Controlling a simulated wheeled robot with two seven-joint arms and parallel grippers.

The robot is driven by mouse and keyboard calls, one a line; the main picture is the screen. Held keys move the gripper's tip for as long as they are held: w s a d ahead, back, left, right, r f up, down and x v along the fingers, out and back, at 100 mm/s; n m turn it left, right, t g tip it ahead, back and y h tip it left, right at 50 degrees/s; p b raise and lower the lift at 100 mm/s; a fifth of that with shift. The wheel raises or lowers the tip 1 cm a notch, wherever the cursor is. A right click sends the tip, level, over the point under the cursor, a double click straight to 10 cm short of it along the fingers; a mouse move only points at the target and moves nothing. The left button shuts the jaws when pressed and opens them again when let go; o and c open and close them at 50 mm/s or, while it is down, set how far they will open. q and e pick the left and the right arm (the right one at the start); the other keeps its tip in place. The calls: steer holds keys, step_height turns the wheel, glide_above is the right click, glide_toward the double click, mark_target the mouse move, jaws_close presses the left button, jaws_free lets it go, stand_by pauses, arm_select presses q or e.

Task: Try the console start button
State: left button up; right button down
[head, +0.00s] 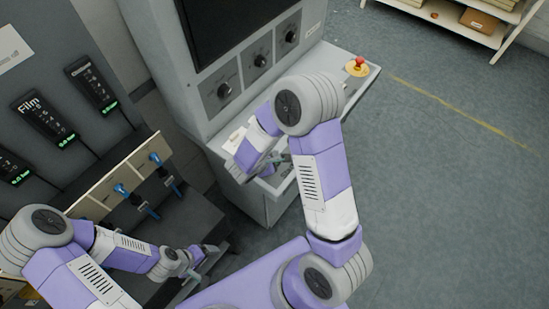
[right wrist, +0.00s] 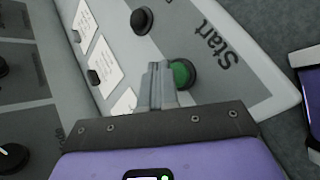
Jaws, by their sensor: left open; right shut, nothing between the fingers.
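The console (head: 225,100) stands at the upper middle of the head view. In the right wrist view, a green button (right wrist: 184,73) with a dark collar sits on its grey panel beside the word "Start". My right gripper (right wrist: 158,72) is shut and empty, its fingertips just left of the button and overlapping its edge in the picture; I cannot tell if they touch it. In the head view my right arm hides the button, and the right gripper (head: 278,160) is partly seen over the console's ledge. My left gripper (head: 206,260) is open at the lower left, away from the console.
A black button (right wrist: 141,20) and white label cards (right wrist: 100,65) lie left of the start button. A red mushroom button (head: 358,63) on yellow stands at the ledge's right end. A rack with blue valves (head: 122,190) is at left. Floor at right is clear.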

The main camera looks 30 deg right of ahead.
steer(key=shift+r, duration=0.1)
steer(key=shift+r+p, duration=1.45)
steer(key=shift+r, duration=1)
